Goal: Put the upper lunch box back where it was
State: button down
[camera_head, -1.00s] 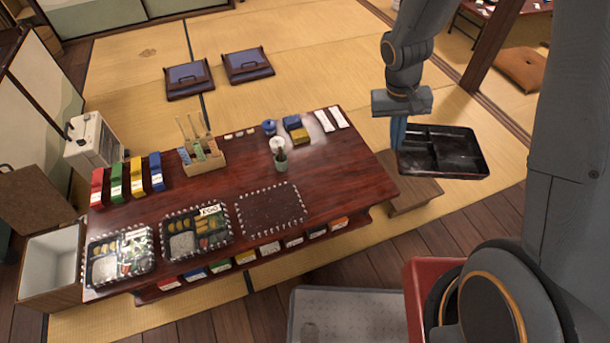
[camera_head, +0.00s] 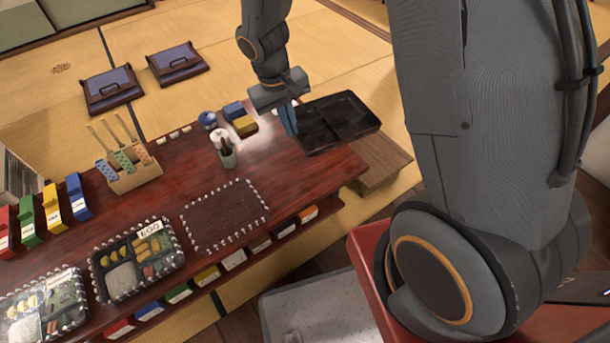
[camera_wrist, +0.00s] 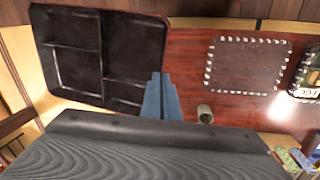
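An empty black lunch box (camera_head: 350,112) with inner dividers is held at its left edge by my gripper (camera_head: 290,120). It hangs above the right end of the dark red table (camera_head: 190,180). In the wrist view the lunch box (camera_wrist: 75,57) lies left of the blue fingers (camera_wrist: 161,98), which meet its edge. A beaded rectangular outline (camera_head: 268,212), empty inside, lies on the table to the left and nearer. Left of it stand two filled lunch boxes, one (camera_head: 95,268) with a label and one (camera_head: 82,295) at the picture's lower left.
A cup with utensils (camera_head: 228,158), a blue jar (camera_head: 207,120) and blue and yellow boxes (camera_head: 246,126) stand near my gripper. A wooden holder (camera_head: 135,178) and several coloured boxes (camera_head: 53,208) stand further left. A wooden step (camera_head: 378,160) is beyond the right end.

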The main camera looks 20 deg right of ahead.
jog(key=shift+n, duration=0.8)
jog(key=w+a+f+b, duration=0.1)
jog(key=f+b, duration=0.4)
jog(key=f, duration=0.2)
jog(key=w+a+f+b, duration=0.1)
jog(key=a+f+b, duration=0.1)
jog(key=f+b, duration=0.4)
jog(key=w+a+f+b, duration=0.1)
jog(key=a+f+b, duration=0.1)
jog(key=f+b, duration=0.4)
notch_tip(320, 180, down, 4)
jog(key=shift+a, duration=0.15)
jog(key=shift+r, duration=0.1)
jog(key=c, duration=2.4)
grip_release()
jog(key=shift+f, duration=0.2)
jog(key=shift+c, duration=0.2)
jog(key=o, duration=0.4)
jog(key=shift+r, duration=0.1)
